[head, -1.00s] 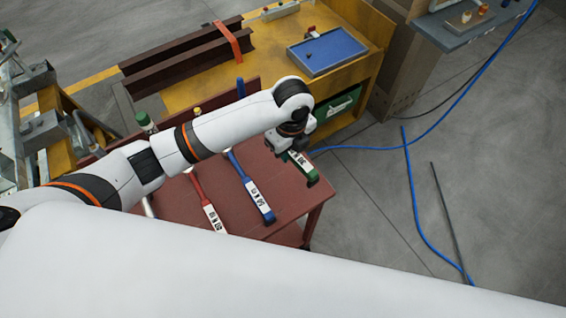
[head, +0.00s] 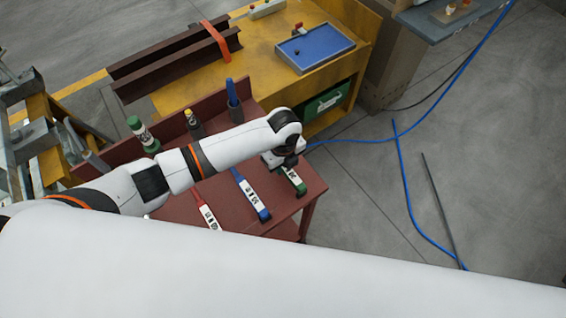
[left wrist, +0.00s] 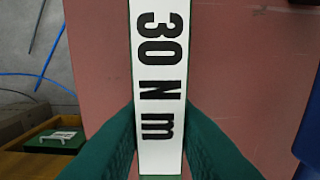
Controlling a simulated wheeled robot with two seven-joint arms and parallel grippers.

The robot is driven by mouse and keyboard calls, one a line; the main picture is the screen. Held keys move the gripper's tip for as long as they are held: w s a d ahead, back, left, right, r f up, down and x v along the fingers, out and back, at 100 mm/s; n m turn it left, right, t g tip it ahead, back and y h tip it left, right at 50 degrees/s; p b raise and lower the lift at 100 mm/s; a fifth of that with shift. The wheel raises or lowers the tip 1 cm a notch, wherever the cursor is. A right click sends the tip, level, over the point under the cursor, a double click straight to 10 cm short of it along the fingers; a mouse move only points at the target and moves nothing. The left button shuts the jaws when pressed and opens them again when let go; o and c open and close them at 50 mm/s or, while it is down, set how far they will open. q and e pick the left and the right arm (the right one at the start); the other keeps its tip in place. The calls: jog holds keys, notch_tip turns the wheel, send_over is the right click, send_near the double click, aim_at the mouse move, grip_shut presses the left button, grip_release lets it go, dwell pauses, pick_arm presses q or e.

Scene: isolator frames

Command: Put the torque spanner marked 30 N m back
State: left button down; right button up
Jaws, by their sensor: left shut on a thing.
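The torque spanner marked 30 N m has a green handle (head: 300,188) and a white label. It is at the right end of the red bench (head: 278,228). In the left wrist view the label (left wrist: 159,85) reads 30 N m and runs up between the fingers. My left gripper (head: 287,164) is shut on this spanner, with a green finger on each side of it (left wrist: 160,150). The spanner's far part is hidden by my wrist in the head view. I cannot tell whether it touches the bench. My right gripper is not in view.
A blue spanner (head: 253,197) and a red spanner (head: 206,214) lie to the left. A yellow workbench (head: 262,82) with a blue tray (head: 314,47) is beyond.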

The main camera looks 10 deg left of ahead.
pick_arm(q)
jog(key=c, duration=1.2)
grip_release()
notch_tip(320, 180, up, 12)
jog(key=shift+b, duration=0.45)
jog(key=shift+s+d, duration=0.1)
